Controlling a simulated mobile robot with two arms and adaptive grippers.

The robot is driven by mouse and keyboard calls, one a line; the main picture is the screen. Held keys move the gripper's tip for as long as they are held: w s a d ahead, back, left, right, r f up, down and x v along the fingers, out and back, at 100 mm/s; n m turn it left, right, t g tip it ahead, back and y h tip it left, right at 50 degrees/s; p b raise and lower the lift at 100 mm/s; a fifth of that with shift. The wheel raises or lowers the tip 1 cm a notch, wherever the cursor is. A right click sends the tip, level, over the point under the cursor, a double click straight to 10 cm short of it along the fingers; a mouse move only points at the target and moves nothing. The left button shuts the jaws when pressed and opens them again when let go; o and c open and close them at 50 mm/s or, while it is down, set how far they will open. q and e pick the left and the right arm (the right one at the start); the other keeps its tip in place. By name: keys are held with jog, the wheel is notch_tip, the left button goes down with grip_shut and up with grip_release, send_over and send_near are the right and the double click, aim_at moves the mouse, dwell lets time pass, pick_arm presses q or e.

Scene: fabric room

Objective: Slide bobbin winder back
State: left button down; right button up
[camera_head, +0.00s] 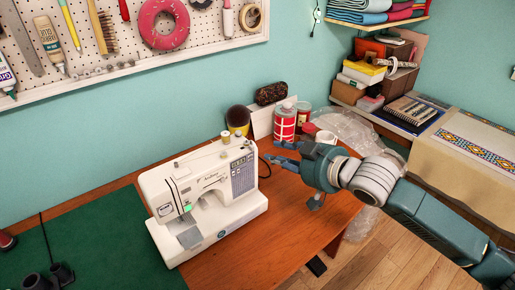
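The white sewing machine (205,203) stands on the wooden table, its control panel on the right part of its front. Small parts stick up from the right end of its top, including a pale spool-like piece (225,137); the bobbin winder (240,142) seems to be the small part beside it, too small to make out clearly. My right gripper (270,152) comes in from the right, just right of the machine's top right end. Its two fingers point left with a gap between them, and nothing shows between them. My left gripper is not in view.
A red-and-white can (285,122), a brown jar (303,116) and a dark round pincushion-like object (238,119) stand behind the machine. A green mat (105,238) lies at left, with dark cylindrical objects (60,273). The table (275,230) is clear in front, right of the machine.

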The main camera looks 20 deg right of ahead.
aim_at(253, 147)
jog(key=shift+p+x, duration=1.05)
jog(key=shift+x, duration=4.25)
jog(key=shift+f, duration=0.1)
grip_shut()
jog(key=shift+a, duration=0.1)
